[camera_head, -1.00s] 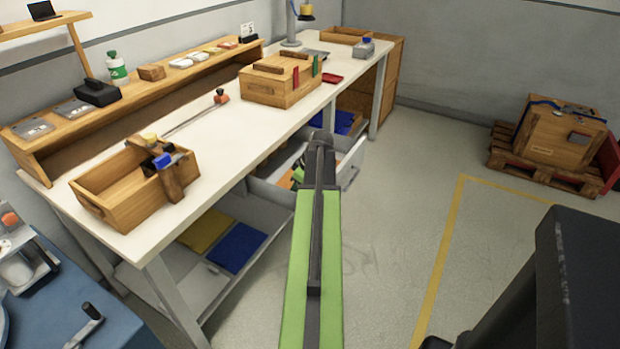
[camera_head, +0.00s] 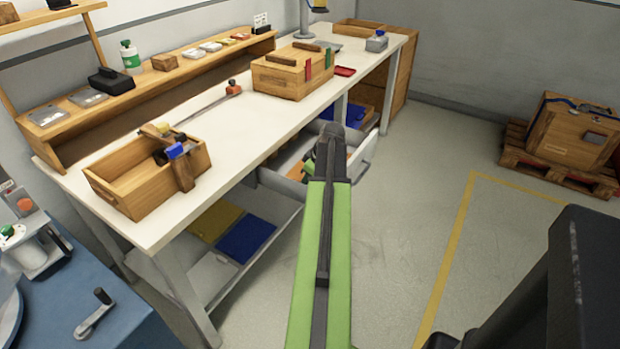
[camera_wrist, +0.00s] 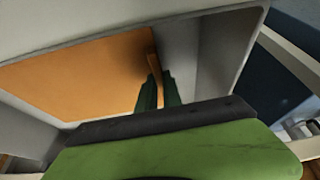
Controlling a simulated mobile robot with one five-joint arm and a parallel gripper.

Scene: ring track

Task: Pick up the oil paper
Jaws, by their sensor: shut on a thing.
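The oil paper looks to be the flat orange sheet (camera_wrist: 85,75) lying in a pale open drawer (camera_wrist: 215,45) in the wrist view. My gripper (camera_wrist: 158,82) has its dark green fingers together at the sheet's right edge. It is shut on a narrow raised orange strip there, which seems part of the sheet. The lower part of the fingers is hidden behind my wrist. In the head view some orange (camera_head: 297,171) shows inside the open drawer under the workbench, left of my arm, which hides the fingertips.
The white workbench (camera_head: 222,130) above carries a wooden crate (camera_head: 120,192) and a wooden toolbox (camera_head: 285,82). Yellow and blue sheets (camera_head: 246,240) lie on the lower shelf. A blue table (camera_head: 85,300) stands at the lower left. Grey floor to the right is open, up to a crate on a pallet (camera_head: 560,170).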

